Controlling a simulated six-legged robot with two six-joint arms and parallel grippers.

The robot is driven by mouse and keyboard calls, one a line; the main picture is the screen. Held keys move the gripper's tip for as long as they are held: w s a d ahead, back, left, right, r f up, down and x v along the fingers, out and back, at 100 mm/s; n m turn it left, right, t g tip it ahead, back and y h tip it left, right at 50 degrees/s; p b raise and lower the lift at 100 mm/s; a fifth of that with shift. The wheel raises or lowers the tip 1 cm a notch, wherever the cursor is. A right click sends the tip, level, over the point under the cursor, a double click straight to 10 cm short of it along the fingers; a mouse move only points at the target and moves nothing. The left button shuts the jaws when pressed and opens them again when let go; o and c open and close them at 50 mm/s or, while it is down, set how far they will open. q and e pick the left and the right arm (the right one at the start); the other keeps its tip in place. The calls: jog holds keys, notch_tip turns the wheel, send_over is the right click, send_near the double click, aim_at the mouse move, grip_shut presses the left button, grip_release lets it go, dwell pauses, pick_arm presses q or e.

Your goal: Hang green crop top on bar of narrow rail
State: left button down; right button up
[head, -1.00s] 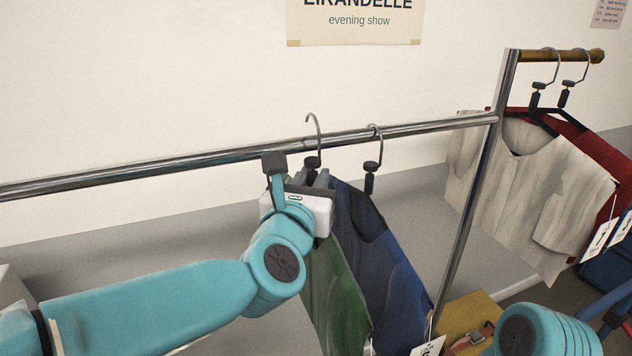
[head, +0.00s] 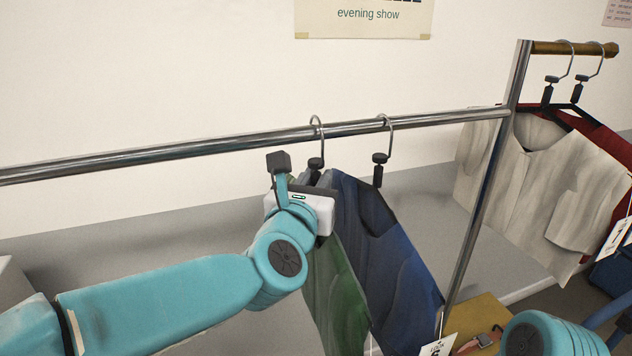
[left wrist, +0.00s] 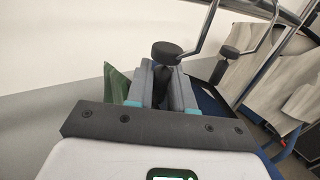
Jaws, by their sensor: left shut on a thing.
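The green crop top (head: 338,295) hangs from a dark hanger with a metal hook (head: 316,130). My left gripper (head: 318,180) is shut on this hanger below its hook; the housing hides part of the grip. In the left wrist view the gripper's grey fingers (left wrist: 162,92) close around the hanger's dark neck, with green cloth (left wrist: 117,84) beside them. The hook's top is over the bar (head: 220,145) of the metal rail; whether it bears on the bar I cannot tell. My right gripper is out of view.
A blue garment (head: 385,265) hangs on the same bar, close to the right of the green top. Beyond the upright post (head: 490,190), a pale shirt (head: 535,195) and a red garment (head: 603,150) hang from a wooden bar (head: 570,48). The bar's left stretch is free.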

pick_arm(q)
jog(key=shift+w, duration=0.1)
jog(key=c, duration=0.9)
grip_release()
